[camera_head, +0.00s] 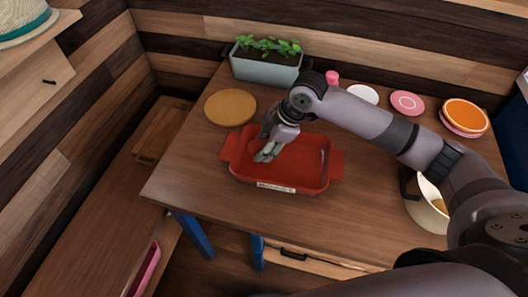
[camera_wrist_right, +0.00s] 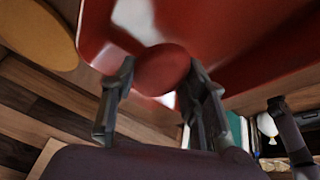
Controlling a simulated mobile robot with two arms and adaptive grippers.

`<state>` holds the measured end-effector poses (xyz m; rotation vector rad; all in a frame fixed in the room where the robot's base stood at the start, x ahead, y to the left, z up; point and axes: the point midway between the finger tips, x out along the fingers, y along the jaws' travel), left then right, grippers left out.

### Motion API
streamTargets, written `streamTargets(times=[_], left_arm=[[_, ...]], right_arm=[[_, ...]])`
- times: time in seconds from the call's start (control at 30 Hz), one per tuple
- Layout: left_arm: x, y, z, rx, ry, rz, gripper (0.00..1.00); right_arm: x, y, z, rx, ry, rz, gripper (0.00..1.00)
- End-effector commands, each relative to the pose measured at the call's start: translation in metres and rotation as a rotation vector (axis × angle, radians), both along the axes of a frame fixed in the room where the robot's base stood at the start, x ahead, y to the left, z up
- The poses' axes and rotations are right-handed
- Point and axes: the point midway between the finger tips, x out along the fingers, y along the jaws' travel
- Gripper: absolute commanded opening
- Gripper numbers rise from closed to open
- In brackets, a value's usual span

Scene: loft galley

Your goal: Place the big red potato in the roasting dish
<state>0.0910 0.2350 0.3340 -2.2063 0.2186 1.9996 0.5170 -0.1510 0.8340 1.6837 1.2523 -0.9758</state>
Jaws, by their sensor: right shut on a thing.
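The red roasting dish (camera_head: 302,176) sits on the wooden table, with a handle at each end and a white label on its front. My right gripper (camera_head: 266,156) reaches down into the left part of the dish. In the right wrist view, its two fingers (camera_wrist_right: 160,85) are shut on the big red potato (camera_wrist_right: 163,68), a rounded dull red thing. The dish (camera_wrist_right: 245,40) fills the background behind the potato there. In the head view the potato is mostly hidden by the gripper. I cannot tell whether it touches the dish floor. My left gripper is not in view.
A planter (camera_head: 266,68) stands at the back left, with a round cork-coloured mat (camera_head: 230,107) in front of it. A pink item (camera_head: 332,77), a white plate (camera_head: 362,94), a pink plate (camera_head: 407,103) and an orange-topped stack (camera_head: 465,115) line the back. A pot (camera_head: 424,212) stands at right.

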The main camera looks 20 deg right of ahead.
Motion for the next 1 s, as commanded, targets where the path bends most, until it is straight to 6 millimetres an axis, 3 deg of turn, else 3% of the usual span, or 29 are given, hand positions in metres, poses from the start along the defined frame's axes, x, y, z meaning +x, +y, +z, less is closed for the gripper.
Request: streamTargets(times=[0.2, 0.57, 0.6, 0.87, 1.0], left_arm=[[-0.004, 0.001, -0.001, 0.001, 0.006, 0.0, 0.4], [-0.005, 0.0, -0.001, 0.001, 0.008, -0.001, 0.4], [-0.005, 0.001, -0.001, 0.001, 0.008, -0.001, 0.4], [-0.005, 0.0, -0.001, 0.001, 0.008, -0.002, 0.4], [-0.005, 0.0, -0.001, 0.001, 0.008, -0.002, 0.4]], right_arm=[[-0.001, 0.0, -0.032, -0.001, 0.002, 0.0, 0.1], [-0.001, 0.0, -0.037, -0.001, 0.001, 0.0, 0.1], [-0.001, 0.0, -0.037, -0.001, 0.001, -0.001, 0.42], [-0.001, 0.0, -0.037, -0.001, 0.001, 0.0, 0.59], [-0.001, 0.0, -0.037, -0.001, 0.001, 0.0, 0.61]])
